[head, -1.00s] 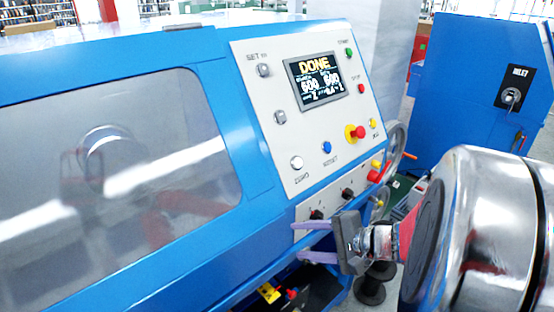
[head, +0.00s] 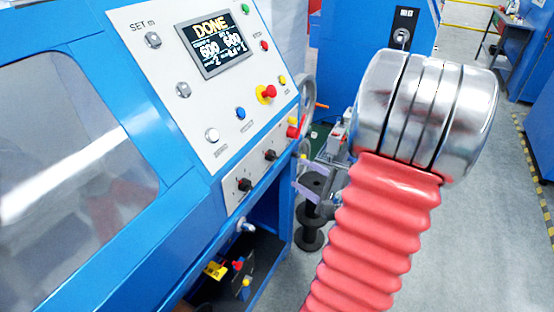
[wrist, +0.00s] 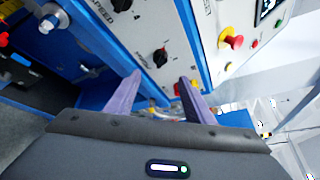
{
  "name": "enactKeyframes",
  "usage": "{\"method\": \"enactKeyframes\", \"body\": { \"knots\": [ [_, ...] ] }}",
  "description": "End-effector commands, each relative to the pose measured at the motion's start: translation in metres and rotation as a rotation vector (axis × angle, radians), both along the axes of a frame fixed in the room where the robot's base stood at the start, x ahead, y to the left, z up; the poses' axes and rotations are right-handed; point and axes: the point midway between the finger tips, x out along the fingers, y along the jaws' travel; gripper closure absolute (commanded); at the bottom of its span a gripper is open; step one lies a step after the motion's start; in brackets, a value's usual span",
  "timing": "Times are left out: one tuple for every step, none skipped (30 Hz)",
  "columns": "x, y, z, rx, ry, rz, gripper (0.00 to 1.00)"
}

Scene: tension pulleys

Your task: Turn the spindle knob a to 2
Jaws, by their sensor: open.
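Two black rotary knobs sit on the light lower panel of the blue machine in the head view, a left one (head: 244,185) and a right one (head: 270,155). I cannot read which is spindle knob a. The wrist view shows one black knob (wrist: 160,57) beyond my fingers and another (wrist: 122,4) at the top edge. My gripper (wrist: 159,78) is open and empty, its two purple fingers spread below the nearer knob and touching nothing I can see.
The upper panel (head: 190,100) carries a display (head: 215,45) reading DONE, several buttons and a red-and-yellow stop button (head: 267,93). A handwheel (head: 307,92) stands at the panel's right edge. A dark spool stand (head: 310,215) is near my gripper. Grey floor (head: 480,220) is open at right.

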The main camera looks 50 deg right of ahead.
Motion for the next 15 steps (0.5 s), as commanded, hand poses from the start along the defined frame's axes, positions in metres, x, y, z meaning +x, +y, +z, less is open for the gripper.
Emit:
{"method": "enactKeyframes", "body": {
  "knots": [
    [0.0,0.0,0.0,0.0,0.0,0.0,0.52],
    [0.001,0.0,0.0,0.0,0.0,0.0,0.52],
    [0.002,0.0,0.0,0.0,0.0,0.0,0.52],
    [0.003,-0.001,-0.001,0.0,0.001,0.001,0.52],
    [0.004,-0.001,-0.001,0.0,0.001,0.001,0.52],
    [0.006,-0.001,-0.001,0.0,0.0,0.001,0.52],
    [0.008,-0.001,-0.002,0.001,0.0,0.001,0.52],
    [0.011,-0.002,-0.002,0.001,0.0,0.001,0.52],
    [0.014,-0.002,-0.003,0.001,0.0,0.002,0.52],
    [0.017,-0.003,-0.004,0.0,0.0,0.002,0.52],
    [0.02,-0.003,-0.004,0.0,0.0,0.002,0.52],
    [0.024,-0.004,-0.005,0.0,0.0,0.002,0.52],
    [0.028,-0.004,-0.006,0.001,0.001,0.003,0.52],
    [0.031,-0.005,-0.007,0.001,0.001,0.003,0.52],
    [0.036,-0.006,-0.008,0.002,0.001,0.002,0.52]
  ]
}}
